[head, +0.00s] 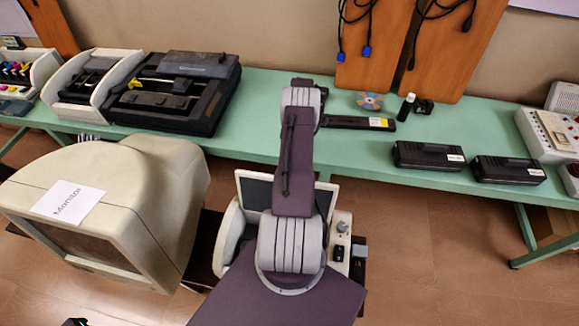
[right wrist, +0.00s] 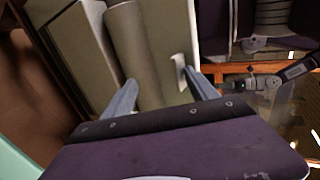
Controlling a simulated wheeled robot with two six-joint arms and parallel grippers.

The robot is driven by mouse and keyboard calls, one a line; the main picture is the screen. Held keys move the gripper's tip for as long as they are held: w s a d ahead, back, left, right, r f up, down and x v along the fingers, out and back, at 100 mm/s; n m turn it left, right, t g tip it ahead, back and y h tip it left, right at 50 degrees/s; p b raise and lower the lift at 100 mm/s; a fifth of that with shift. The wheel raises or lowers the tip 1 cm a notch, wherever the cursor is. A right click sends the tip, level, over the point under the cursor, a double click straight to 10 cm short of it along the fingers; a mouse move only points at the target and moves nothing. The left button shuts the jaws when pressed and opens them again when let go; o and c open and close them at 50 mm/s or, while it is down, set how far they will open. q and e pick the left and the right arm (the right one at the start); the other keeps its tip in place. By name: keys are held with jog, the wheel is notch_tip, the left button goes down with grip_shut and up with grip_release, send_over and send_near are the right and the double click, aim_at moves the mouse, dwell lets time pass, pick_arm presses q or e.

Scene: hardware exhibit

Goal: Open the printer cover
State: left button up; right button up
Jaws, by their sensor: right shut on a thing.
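A beige machine (head: 228,240), which I take to be the printer, stands low in the middle of the head view. A dark panel in a pale frame (head: 257,192) stands at its back, and knobs (head: 341,226) are on its right side. My right arm hides much of it, including the right gripper in that view. In the right wrist view, my right gripper (right wrist: 163,92) is shut on a pale beige printer part (right wrist: 150,50) with a rounded edge; I cannot tell whether it is the cover. A dark tip at the bottom left may be my left gripper (head: 75,322).
A large beige monitor (head: 115,205) with a paper label stands close on the left. Behind, a long green table (head: 262,110) holds a black printer-like machine (head: 175,90), black boxes (head: 428,157), a disc (head: 369,101) and a small bottle (head: 406,107). Floor is clear at lower right.

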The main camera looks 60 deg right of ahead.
jog(key=shift+f, duration=0.3)
jog(key=shift+c, duration=0.3)
jog(key=shift+r, duration=0.1)
jog(key=s+r, duration=0.7)
jog(key=s, duration=0.1)
jog(key=s+a+r+p, duration=0.1)
jog(key=s+r, duration=0.2)
jog(key=r, duration=0.1)
jog(key=shift+s+r, duration=0.3)
jog(key=shift+s, duration=0.1)
